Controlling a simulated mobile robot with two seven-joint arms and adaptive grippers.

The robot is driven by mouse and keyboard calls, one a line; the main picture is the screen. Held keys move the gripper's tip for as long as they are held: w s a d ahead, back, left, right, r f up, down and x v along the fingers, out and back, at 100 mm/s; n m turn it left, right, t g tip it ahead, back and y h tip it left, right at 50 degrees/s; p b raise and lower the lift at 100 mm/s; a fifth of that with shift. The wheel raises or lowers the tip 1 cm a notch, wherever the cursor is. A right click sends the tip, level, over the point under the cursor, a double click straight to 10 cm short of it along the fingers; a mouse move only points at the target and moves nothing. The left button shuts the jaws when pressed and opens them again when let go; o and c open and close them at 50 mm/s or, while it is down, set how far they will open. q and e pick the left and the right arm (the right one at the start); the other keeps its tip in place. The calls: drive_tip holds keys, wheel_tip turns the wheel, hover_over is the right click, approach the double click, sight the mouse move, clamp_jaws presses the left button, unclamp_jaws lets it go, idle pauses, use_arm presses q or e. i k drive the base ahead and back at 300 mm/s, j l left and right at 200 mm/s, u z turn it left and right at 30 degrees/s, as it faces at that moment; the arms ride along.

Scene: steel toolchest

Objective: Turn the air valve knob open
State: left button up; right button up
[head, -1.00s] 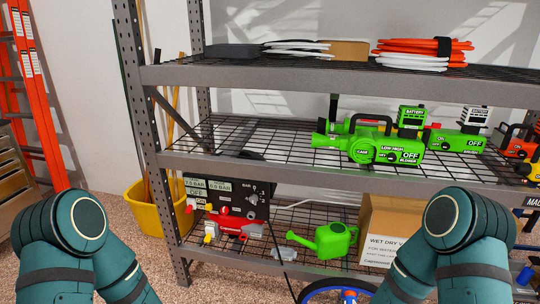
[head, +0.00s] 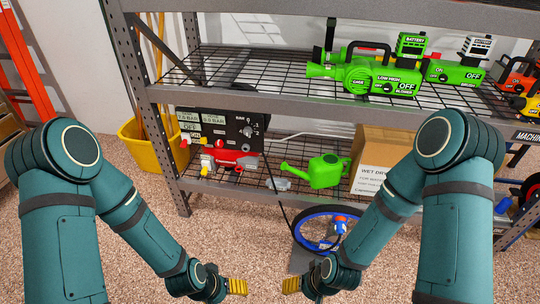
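The air compressor unit (head: 232,157), red and white with a black control panel (head: 240,120), sits on the lower shelf at left. The panel has pressure readouts, an OFF label, a BAR marking and small knobs. Red and yellow fittings (head: 204,171) stick out at its front left. I cannot tell which small part is the air valve knob or how it is turned. My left gripper (head: 237,287) and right gripper (head: 291,286) show yellow fingers pointing toward each other at bottom centre. Both are apart from the unit, in front of and below it, and hold nothing visible. Their finger gaps are unclear.
A green watering can (head: 325,172) and a cardboard box (head: 385,160) stand right of the unit. A blue-rimmed wheel (head: 320,230) is on the floor before the shelf. A yellow bucket (head: 143,148) stands left.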

sight(218, 143)
drive_tip(key=i+j+z, duration=0.9)
drive_tip(key=i+j, duration=0.2)
drive_tip(key=j, duration=0.2)
